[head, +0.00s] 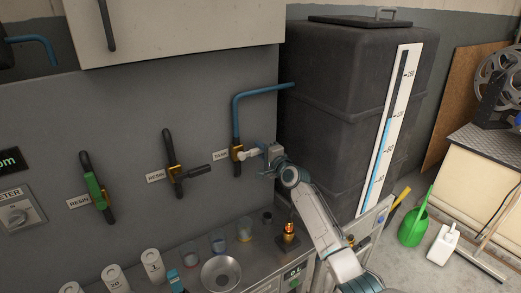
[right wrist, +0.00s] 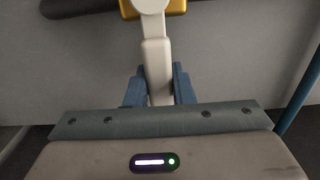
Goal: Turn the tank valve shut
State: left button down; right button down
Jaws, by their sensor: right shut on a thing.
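The tank valve (head: 238,153) is a brass body on the blue pipe, beside the TANK label (head: 221,155) on the grey wall. Its white lever (head: 250,154) sticks out to the right, across the upright pipe. My right gripper (head: 266,155) is shut on the lever, right of the valve body. In the right wrist view, the white lever (right wrist: 157,60) runs between my blue-grey fingers (right wrist: 159,88), with the brass valve body (right wrist: 151,9) at the top edge. The fingers hide the lever's end. My left gripper is not in view.
Two other valves, one with a green handle (head: 95,191) and one with a dark handle (head: 194,171), are left along the wall. The big dark tank (head: 328,100) stands close to the right. A bench with cups, a bowl (head: 221,274) and a scale lies below.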

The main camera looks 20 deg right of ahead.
jog(key=shift+f, duration=0.1)
jog(key=c, duration=1.2)
grip_release()
jog(key=shift+c, duration=0.2)
jog(key=s+d, duration=0.1)
jog(key=s, duration=0.9)
jog(key=shift+s+d, duration=0.25)
jog(key=shift+s, duration=0.1)
